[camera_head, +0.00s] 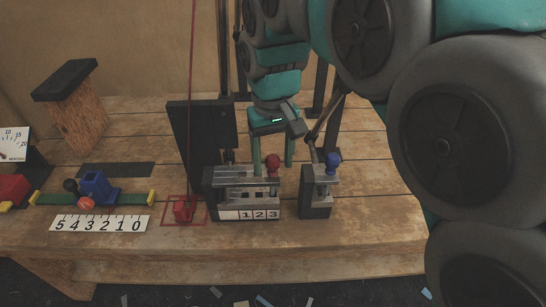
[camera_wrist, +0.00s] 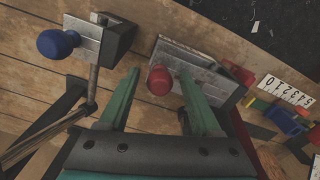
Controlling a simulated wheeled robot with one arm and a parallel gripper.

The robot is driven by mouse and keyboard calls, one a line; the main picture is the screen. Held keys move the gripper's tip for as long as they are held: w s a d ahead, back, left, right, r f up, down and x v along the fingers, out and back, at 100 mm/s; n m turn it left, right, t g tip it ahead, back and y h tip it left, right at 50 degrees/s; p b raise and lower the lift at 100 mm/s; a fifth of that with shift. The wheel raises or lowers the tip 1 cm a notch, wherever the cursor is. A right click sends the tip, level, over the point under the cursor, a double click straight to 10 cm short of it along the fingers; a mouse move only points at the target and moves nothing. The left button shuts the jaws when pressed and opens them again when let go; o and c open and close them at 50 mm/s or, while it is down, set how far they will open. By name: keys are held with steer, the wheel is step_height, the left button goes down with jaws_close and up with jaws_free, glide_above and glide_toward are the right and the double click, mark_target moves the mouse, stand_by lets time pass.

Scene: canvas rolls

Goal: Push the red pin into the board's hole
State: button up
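The red pin (camera_head: 272,161) has a round red head and stands at the grey metal-topped block labelled 1 2 3 (camera_head: 232,194), near its right end. In the wrist view the red head (camera_wrist: 159,80) shows between my two teal fingertips, with a gap on either side. The block (camera_wrist: 207,75) lies just beyond it. My gripper (camera_head: 274,160) is open and points down at the pin, holding nothing. How far the fingertips reach down beside the head is hard to tell. The pin's shaft and the hole are largely hidden.
A smaller block with a blue-headed pin (camera_head: 333,160) stands close on the right. A dark upright panel (camera_head: 202,140) is behind the numbered block. A red weight (camera_head: 182,212) on a cord, a 5-to-0 scale (camera_head: 100,223) and a blue cart (camera_head: 97,187) are left.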

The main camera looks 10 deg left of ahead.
steer(key=shift+o, duration=0.4)
steer(key=shift+r, duration=0.1)
steer(key=shift+r, duration=3.8)
steer(key=s+d+f+m+g, duration=0.1)
steer(key=s+d+f+m, duration=0.2)
steer(key=s+d+f, duration=0.5)
steer(key=s+d+f+m, duration=0.3)
steer(key=s+d+f, duration=0.6)
steer(key=d, duration=0.7)
steer(key=s, duration=0.3)
steer(key=shift+g, duration=0.4)
